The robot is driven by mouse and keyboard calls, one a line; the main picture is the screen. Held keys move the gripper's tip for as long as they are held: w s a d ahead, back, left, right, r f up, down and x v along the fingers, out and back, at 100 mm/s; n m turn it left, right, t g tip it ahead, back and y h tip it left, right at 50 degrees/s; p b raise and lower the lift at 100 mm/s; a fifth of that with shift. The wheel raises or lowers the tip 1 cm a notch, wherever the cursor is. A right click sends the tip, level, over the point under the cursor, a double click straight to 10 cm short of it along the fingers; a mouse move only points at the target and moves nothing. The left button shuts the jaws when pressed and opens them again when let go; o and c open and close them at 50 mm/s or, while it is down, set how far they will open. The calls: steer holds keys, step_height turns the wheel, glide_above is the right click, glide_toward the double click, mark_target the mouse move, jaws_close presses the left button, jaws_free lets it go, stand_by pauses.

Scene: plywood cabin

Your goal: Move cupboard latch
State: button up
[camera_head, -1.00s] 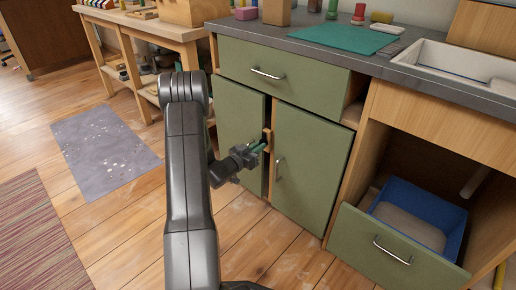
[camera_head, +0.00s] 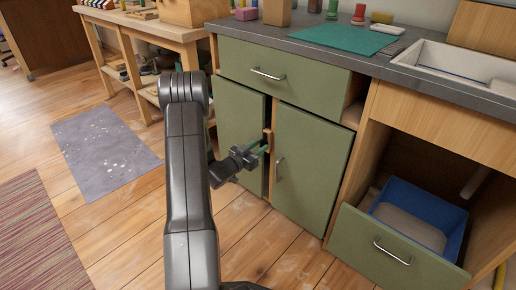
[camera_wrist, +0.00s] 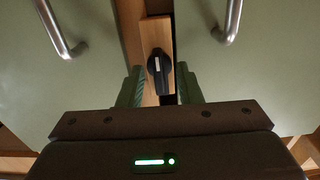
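The cupboard latch (camera_wrist: 154,35) is a pale wooden bar with a black knob (camera_wrist: 159,68) bearing a white mark. It stands upright over the gap between the green left door (camera_wrist: 80,85) and right door (camera_wrist: 240,50). The latch (camera_head: 267,134) also shows in the head view, partly behind my fingers. My gripper (camera_wrist: 159,82) is open, with one green finger on each side of the lower latch and knob. Whether either finger touches it I cannot tell. In the head view my gripper (camera_head: 261,146) points at the door gap.
Metal handles stand on the left door (camera_wrist: 59,30) and right door (camera_wrist: 230,22). A drawer (camera_head: 280,72) above is shut. At lower right a drawer (camera_head: 385,250) is pulled out, with a blue bin (camera_head: 440,205) behind its front.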

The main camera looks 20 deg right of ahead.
steer(key=p+v, duration=0.4)
steer(key=v, duration=1)
steer(key=shift+d, duration=0.1)
steer(key=b+x, duration=0.4)
steer(key=x, duration=1)
